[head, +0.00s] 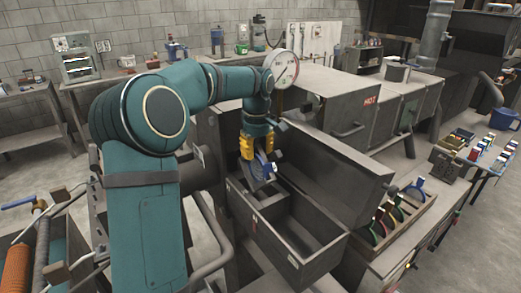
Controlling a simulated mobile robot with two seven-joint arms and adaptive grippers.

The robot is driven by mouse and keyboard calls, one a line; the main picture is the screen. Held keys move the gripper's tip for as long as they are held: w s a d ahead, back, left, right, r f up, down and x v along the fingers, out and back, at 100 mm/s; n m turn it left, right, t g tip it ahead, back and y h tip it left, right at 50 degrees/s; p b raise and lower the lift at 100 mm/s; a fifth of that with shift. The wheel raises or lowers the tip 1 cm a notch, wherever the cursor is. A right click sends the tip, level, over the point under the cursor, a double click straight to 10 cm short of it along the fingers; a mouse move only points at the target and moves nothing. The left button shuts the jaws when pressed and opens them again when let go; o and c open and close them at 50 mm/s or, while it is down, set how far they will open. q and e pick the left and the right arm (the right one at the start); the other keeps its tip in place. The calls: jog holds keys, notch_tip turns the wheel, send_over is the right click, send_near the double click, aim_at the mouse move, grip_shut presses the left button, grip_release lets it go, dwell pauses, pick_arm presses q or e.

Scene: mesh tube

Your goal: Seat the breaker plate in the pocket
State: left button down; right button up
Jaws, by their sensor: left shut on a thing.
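My left gripper (257,148), with yellow fingers, hangs down from the teal arm near the middle of the head view. It is shut on a blue-edged round piece, which I take to be the breaker plate (264,168); the fingers hide part of it. The plate is held tilted over the back left part of an open dark metal box (276,238). I cannot make out the pocket clearly, nor whether the plate touches anything. My right gripper is not in view.
A wooden rack (398,218) with several coloured rings stands right of the box. A grey machine housing marked HOT (350,112) and a round dial (282,69) are behind. A side table with small coloured items (490,152) is at the far right. Open floor (470,235) lies at the right.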

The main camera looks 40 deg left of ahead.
aim_at(257, 165)
pick_arm(q)
jog(key=shift+f, duration=0.65)
jog(key=shift+w+a+f, duration=0.1)
jog(key=shift+a+f, duration=0.05)
jog(key=shift+f, duration=1.75)
jog(key=c, duration=0.7)
grip_release()
jog(key=shift+f, duration=0.1)
jog(key=shift+f+b, duration=0.15)
jog(key=shift+b, duration=0.15)
jog(key=shift+r, duration=0.25)
jog(key=r, duration=0.4)
jog(key=r+p, duration=0.1)
jog(key=r, duration=0.4)
jog(key=r+p, duration=0.1)
jog(key=r, duration=0.3)
jog(key=shift+a+r, duration=0.15)
jog(key=shift+a, duration=0.1)
